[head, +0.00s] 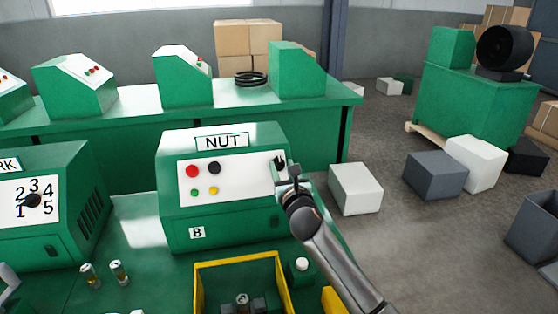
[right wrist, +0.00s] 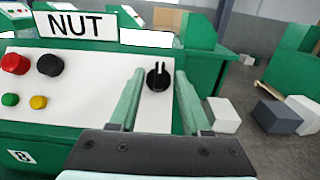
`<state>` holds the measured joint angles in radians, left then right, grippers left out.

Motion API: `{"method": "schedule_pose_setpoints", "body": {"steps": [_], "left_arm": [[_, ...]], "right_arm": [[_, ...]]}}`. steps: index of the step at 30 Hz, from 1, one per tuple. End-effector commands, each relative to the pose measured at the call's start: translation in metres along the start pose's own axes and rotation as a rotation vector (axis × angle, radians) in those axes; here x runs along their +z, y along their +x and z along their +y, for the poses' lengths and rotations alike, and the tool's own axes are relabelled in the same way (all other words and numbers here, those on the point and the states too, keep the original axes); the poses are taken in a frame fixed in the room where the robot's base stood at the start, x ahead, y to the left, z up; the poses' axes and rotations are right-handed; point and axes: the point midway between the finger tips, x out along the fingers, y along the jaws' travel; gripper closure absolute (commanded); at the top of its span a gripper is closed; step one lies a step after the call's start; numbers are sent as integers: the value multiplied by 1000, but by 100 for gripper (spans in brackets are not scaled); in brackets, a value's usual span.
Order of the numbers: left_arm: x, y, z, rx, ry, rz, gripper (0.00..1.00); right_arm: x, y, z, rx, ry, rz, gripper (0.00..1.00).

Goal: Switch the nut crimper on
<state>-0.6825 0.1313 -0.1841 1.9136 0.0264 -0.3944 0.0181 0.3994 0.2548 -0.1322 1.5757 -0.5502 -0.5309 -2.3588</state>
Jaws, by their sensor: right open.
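The nut crimper (head: 222,220) is a green machine with a NUT sign and a white sloping panel. Its black rotary knob (right wrist: 158,77) sits at the panel's right end, with a light mark pointing roughly upward. A red button (right wrist: 15,64), a black button (right wrist: 50,65), and small green and yellow ones lie left of it. My right gripper (head: 284,172) is in front of the knob, partly covering it in the head view. In the right wrist view its two green fingers (right wrist: 159,88) are apart, with the knob framed between them. I cannot tell whether they touch it.
Another green machine (head: 45,215) with a numbered dial stands to the left. A yellow-rimmed bin (head: 240,262) and small cylinders (head: 119,271) are in front of the crimper. More machines stand on the bench behind. Grey and white blocks (head: 436,176) lie on the floor at right.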

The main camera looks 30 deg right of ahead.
Motion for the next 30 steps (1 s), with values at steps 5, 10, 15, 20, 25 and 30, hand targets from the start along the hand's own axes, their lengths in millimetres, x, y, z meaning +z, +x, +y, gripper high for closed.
{"method": "schedule_pose_setpoints", "body": {"steps": [5, 10, 15, 20, 25, 30], "left_arm": [[1, 2, 0, 0, 0, 1, 100], [1, 3, 0, 0, 0, 3, 100], [1, 3, -1, 0, 1, 4, 100], [0, 3, -1, 0, 1, 4, 100], [0, 3, -1, 0, 1, 5, 100], [0, 3, -1, 0, 1, 5, 100]], "right_arm": [[0, 25, 0, -1, 2, 0, 52], [0, 38, 0, -1, 1, 0, 52], [0, 42, 0, 1, 1, -1, 52], [0, 43, 0, 1, 0, 0, 52], [0, 42, 0, 1, 0, 0, 63], [0, 42, 0, 0, 0, 0, 82]]}}
